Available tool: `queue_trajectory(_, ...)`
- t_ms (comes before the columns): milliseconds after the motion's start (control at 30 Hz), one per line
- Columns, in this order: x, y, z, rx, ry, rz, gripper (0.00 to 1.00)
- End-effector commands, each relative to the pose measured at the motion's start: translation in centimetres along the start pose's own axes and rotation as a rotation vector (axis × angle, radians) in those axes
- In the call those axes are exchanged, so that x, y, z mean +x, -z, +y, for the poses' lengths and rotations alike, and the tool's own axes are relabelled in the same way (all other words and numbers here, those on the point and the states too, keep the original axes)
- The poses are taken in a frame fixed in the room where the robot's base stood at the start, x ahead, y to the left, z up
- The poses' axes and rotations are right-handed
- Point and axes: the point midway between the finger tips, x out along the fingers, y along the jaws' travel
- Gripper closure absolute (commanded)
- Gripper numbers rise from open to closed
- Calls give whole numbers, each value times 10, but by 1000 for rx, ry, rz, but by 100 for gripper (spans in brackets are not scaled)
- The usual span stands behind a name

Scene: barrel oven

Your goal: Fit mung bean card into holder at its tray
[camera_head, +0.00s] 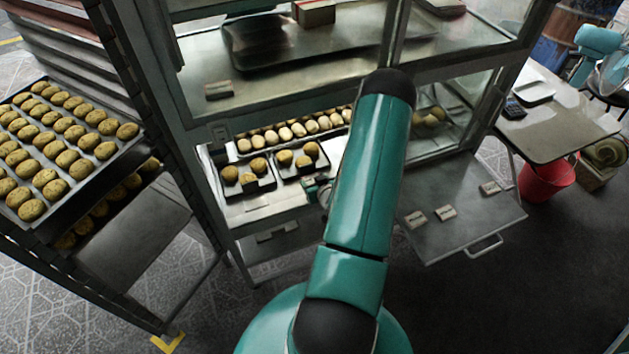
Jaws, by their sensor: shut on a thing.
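My gripper (318,190) is inside the lower part of the glass cabinet, at the front right of the small trays. My arm hides much of it. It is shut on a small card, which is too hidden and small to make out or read. A left small tray (262,187) and a right small tray (301,173) hold brown round pastries. Behind them a long tray (240,153) holds paler pastries in rows. I cannot make out any card holder at the trays. Several pale cards lie on the open flap at the right, among them one card (446,213).
The open flap (470,237) with a handle juts out right of my arm. A rack with a full pastry tray (20,221) stands at the left. A table (560,130) and a red bucket (545,182) stand at the right. Cabinet posts and glass surround the shelf.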

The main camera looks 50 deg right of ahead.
Motion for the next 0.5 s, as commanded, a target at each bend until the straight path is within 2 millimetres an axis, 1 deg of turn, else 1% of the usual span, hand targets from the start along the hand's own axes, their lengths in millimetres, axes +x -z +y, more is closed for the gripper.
queue_trajectory(200,3,-6,-1,0,1,0,66)
queue_trajectory(300,3,-6,-1,0,1,0,66)
queue_trajectory(333,3,-6,-1,0,1,0,35)
queue_trajectory(400,3,-6,-1,0,1,0,21)
queue_trajectory(433,3,-6,-1,0,1,0,19)
queue_trajectory(500,3,-6,0,0,1,0,19)
